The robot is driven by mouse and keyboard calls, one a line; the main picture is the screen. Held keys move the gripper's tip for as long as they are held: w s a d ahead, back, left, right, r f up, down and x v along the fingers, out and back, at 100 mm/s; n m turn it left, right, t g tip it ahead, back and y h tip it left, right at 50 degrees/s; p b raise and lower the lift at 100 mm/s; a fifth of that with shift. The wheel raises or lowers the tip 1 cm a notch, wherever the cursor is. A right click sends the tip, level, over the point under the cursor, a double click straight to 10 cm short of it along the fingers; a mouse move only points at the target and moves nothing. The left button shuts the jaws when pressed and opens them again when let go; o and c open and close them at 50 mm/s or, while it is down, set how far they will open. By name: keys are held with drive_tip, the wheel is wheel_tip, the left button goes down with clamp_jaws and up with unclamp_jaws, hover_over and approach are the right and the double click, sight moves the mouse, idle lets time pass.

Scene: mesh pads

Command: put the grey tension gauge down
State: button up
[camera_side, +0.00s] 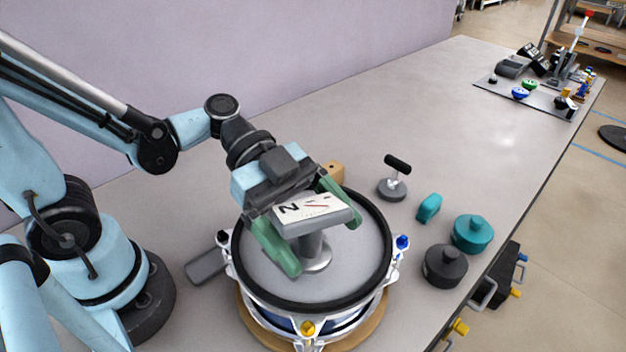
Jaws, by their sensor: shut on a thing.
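The grey tension gauge (314,216) is between the green fingers of my gripper (321,245), which is shut on it. Its white face with a letter N and a red needle points up, slightly tilted. Its round metal foot (318,262) is over the head of the drum (262,262). I cannot tell whether the foot touches the drumhead or is just above it. The drum has a black hoop and stands on a wooden ring. Part of the gauge's stem is hidden by the near finger.
Right of the drum are a black-handled tool (393,180), a teal block (429,207), a teal knobbed weight (472,233) and a black one (445,265). A wooden block (333,172) is behind, a grey piece (206,266) left. The table beyond is clear up to a mat (500,90).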

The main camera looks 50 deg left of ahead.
drive_tip(key=shift+f, duration=0.5)
drive_tip(key=o, duration=1.5)
drive_tip(key=shift+c, duration=0.2)
drive_tip(key=shift+r, duration=0.1)
drive_tip(key=shift+r, duration=0.25)
drive_tip(key=shift+a+r, duration=0.15)
drive_tip(key=shift+r, duration=0.15)
drive_tip(key=v, duration=1.1)
drive_tip(key=shift+a+r, duration=0.2)
drive_tip(key=shift+a, duration=0.15)
